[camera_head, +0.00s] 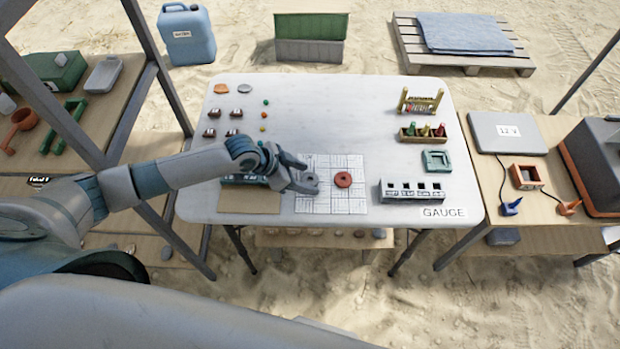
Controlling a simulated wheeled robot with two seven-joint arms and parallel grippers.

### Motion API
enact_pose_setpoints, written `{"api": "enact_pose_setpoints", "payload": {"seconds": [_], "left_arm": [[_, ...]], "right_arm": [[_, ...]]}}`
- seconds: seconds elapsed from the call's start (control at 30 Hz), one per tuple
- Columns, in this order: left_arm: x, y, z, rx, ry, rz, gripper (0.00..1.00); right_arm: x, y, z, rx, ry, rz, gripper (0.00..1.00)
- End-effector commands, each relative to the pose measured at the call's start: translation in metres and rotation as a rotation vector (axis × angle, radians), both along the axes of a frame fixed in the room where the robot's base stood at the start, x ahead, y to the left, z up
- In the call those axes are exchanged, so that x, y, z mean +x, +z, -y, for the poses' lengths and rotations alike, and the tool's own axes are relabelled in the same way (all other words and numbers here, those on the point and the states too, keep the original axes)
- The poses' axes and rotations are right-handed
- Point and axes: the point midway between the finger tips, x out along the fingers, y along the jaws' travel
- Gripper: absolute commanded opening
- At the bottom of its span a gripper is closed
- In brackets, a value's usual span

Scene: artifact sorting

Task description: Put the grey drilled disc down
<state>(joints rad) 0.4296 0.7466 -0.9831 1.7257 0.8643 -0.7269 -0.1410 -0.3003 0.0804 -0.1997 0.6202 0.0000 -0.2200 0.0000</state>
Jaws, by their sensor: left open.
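My left gripper (306,178) reaches in from the left, low over the white gridded sheet (330,205) on the table. It is open. A small grey round shape, which looks like the grey drilled disc (312,181), is at its fingertips; the fingers partly hide it, and I cannot tell if it touches them. A reddish-orange drilled disc (343,180) lies on the sheet just to the right, apart from the gripper. My right gripper is not in view.
A grey slotted box (410,192) stands right of the sheet, with a teal square frame (437,160) behind it. A brown mat (248,202) lies left of the sheet. Small pieces sit at the back left. The white table's (335,110) back middle is clear.

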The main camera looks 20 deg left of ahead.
Motion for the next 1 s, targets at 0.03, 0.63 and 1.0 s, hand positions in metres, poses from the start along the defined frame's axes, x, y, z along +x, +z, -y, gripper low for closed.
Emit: {"api": "enact_pose_setpoints", "payload": {"seconds": [0.03,0.63,1.0], "left_arm": [[0.0001,0.0,-0.0002,0.0,0.0,0.0,0.59],[0.0002,0.0005,-0.0004,0.0,0.001,0.001,0.12],[0.0009,0.0083,-0.0005,-0.001,0.0,0.002,0.12]], "right_arm": [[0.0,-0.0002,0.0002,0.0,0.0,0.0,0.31],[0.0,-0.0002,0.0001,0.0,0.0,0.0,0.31],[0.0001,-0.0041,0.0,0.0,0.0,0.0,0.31]]}}
